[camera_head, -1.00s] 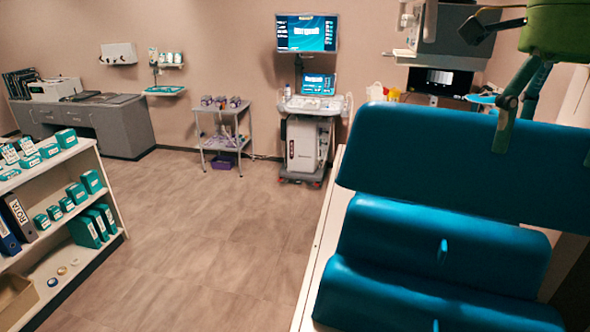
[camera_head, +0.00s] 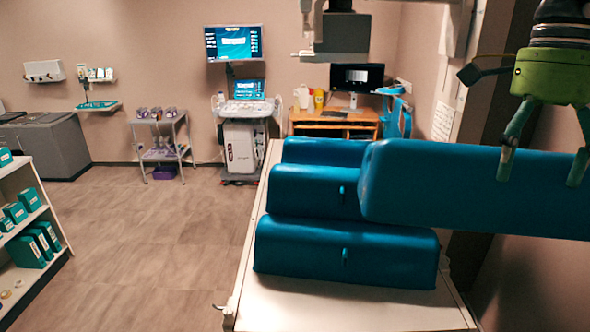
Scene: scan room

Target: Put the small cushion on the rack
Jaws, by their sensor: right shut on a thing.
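My right gripper (camera_head: 541,180) comes in from the upper right, its two green fingers shut on a long blue cushion (camera_head: 430,190). The held cushion is above the right part of a white-topped table (camera_head: 340,312), and its right end is cut off by the picture edge. Three more blue cushions rest in a row on that table: a near one (camera_head: 345,254), a middle one (camera_head: 310,190) and a far one (camera_head: 322,151). The held cushion covers part of the middle and far ones. I cannot tell which thing is the rack. My left gripper is out of view.
A white shelf unit (camera_head: 38,262) with teal boxes stands at the left. A grey trolley (camera_head: 160,150), an ultrasound cart (camera_head: 242,140) and a wooden desk (camera_head: 335,122) stand behind. The floor between shelf and table is clear. A wall is close on the right.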

